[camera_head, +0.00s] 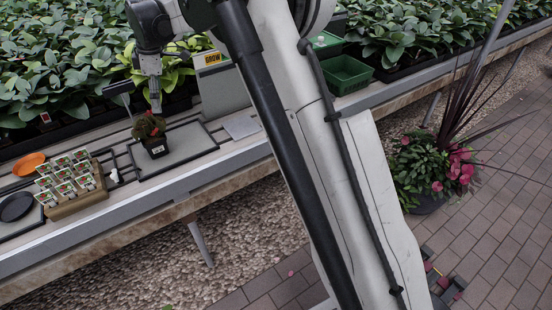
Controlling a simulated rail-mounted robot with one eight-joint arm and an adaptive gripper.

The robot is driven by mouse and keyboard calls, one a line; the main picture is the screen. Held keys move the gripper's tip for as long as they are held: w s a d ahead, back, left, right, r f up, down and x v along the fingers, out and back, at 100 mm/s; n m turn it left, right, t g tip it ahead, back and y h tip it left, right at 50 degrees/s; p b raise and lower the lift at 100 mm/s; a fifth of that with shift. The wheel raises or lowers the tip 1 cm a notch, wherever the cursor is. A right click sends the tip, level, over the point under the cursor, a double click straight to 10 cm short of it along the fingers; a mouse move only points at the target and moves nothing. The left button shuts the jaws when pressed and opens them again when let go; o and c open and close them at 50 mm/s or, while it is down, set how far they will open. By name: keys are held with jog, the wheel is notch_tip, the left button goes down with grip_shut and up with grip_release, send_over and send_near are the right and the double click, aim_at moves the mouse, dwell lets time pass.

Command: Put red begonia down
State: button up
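The begonia (154,145) has dark foliage with some red and sits in a small black square pot with a white label. It is at the left edge of a grey tray or mat (190,143) on the bench. I cannot tell whether the pot rests on the mat or hangs slightly above it. My gripper (154,108) points down right over the plant, with its tips at or in the top leaves. The fingers are too small and partly hidden by foliage, so their opening and any grip cannot be made out.
Left of the mat stand a wooden rack of small labelled cards (78,205), an orange dish (29,164) and a dark round dish (16,207). A grey box with a "GROW" sign (211,59) stands behind. Green bins (347,72) are farther right. Dense leafy plants line the back.

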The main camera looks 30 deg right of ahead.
jog(key=s+d+r+m+t, duration=0.2)
jog(key=s+d+r+m, duration=0.3)
jog(key=s, duration=0.6)
jog(key=s+d+r+m+t, duration=0.1)
jog(key=s+d+r+m, duration=0.45)
jog(key=s, duration=0.55)
jog(key=s+d+f+m+t+h, duration=0.1)
jog(key=s+d+f+m, duration=0.2)
jog(key=s, duration=0.8)
jog(key=s+d+f+m+t, duration=0.2)
jog(key=s+d+f+m, duration=0.1)
jog(key=s, duration=0.7)
jog(key=shift+s+d+f+h, duration=0.4)
jog(key=shift+d+f, duration=0.1)
jog(key=shift+d, duration=0.6)
